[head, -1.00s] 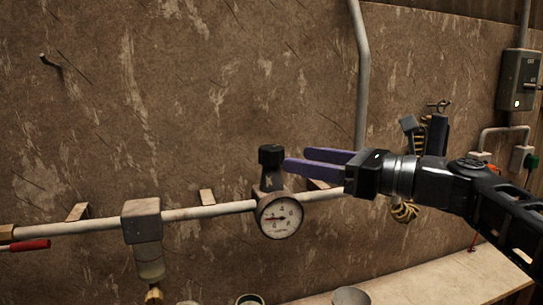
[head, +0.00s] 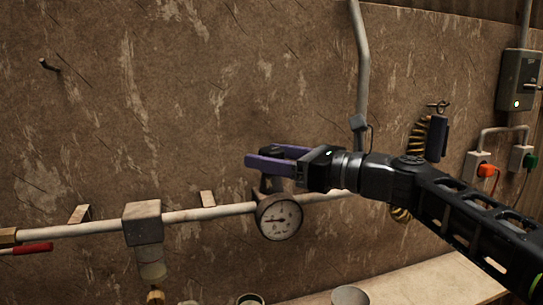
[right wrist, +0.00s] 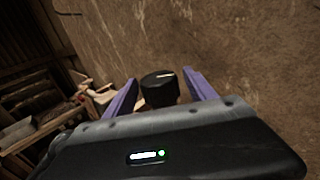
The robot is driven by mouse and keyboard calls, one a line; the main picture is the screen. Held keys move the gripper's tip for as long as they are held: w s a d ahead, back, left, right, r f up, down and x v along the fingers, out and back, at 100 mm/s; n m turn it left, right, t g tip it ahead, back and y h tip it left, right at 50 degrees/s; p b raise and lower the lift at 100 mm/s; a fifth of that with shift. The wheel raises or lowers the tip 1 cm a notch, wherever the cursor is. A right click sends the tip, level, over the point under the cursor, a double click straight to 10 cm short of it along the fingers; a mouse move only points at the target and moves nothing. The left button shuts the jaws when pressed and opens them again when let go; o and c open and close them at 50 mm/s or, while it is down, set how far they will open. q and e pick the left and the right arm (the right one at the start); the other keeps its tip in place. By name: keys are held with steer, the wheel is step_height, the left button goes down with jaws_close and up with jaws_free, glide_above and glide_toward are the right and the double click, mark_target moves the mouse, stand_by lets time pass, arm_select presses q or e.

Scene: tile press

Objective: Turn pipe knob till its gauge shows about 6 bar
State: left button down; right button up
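The black pipe knob (right wrist: 159,88) sits on top of the regulator on the pipe, with a white mark on its top in the right wrist view. My right gripper (head: 256,156) is open, with its purple fingers on either side of the knob; gaps show between knob and fingers in the right wrist view (right wrist: 160,90). In the head view the near finger and gripper body partly hide the knob. The round white gauge (head: 279,220) faces me below the gripper, its needle pointing left; its numbers are too small to read. My left gripper is not in view.
The pale pipe (head: 210,212) runs along the wall through a grey block with a clear bowl (head: 145,222). A red lever (head: 33,248) is at the far left. A conduit (head: 361,80) rises behind my right arm. Below is a bench (head: 420,278) with cups.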

steer(key=c, duration=1.3)
steer(key=shift+c, duration=0.2)
